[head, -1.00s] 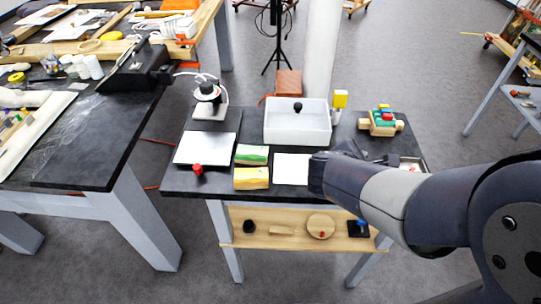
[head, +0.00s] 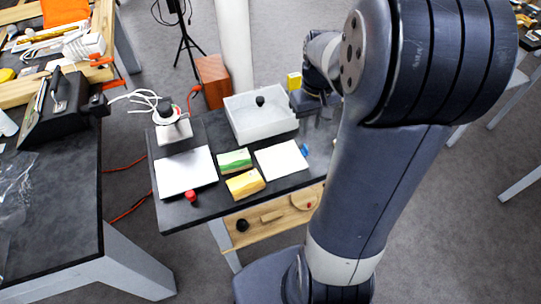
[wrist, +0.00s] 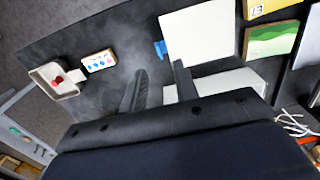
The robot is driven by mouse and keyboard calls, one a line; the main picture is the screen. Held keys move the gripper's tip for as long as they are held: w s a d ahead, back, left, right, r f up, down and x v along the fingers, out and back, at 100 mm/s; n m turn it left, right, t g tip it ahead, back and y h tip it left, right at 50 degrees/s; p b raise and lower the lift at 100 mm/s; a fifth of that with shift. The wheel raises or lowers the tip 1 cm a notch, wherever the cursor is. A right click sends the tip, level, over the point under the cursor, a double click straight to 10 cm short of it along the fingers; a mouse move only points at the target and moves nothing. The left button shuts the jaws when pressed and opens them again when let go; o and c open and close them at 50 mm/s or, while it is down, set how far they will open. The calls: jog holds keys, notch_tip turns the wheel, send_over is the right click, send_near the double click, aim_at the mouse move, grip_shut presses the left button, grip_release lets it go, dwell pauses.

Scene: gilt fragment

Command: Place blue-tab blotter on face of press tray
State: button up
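The blotter is a flat white square (head: 281,160) on the dark table. A small blue tab (head: 305,150) stands at its right edge. The wrist view shows the square (wrist: 197,35) with the blue tab (wrist: 160,48) on its left. My gripper (wrist: 160,67) is open and empty, its two fingers apart above the table near the tab. In the head view it is beside the right end of a white bin, partly hidden by my arm. A white flat plate (head: 186,171) with a red knob (head: 191,197) at its front lies left; I cannot tell which piece is the press tray.
The white bin (head: 240,128) holds a black knob. Green (head: 234,160) and yellow (head: 245,184) blocks lie between plate and blotter. A dotted card (wrist: 98,62) and a small tray with a red piece (wrist: 55,88) lie across bare tabletop. A lamp-like device (head: 172,125) stands behind the plate.

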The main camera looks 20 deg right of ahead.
aim_at(285, 156)
notch_tip(285, 156, down, 4)
jog(key=shift+f, duration=0.15)
jog(key=shift+w+d+f, duration=0.1)
jog(key=shift+w+f, duration=0.1)
jog(key=shift+f, duration=0.75)
jog(key=shift+w+a+f, duration=0.1)
jog(key=shift+w+f, duration=0.05)
jog(key=shift+f, duration=0.85)
jog(key=shift+w+d+f, duration=0.1)
jog(key=shift+w+f, duration=0.1)
jog(key=shift+f, duration=0.75)
jog(key=shift+c, duration=0.2)
grip_shut()
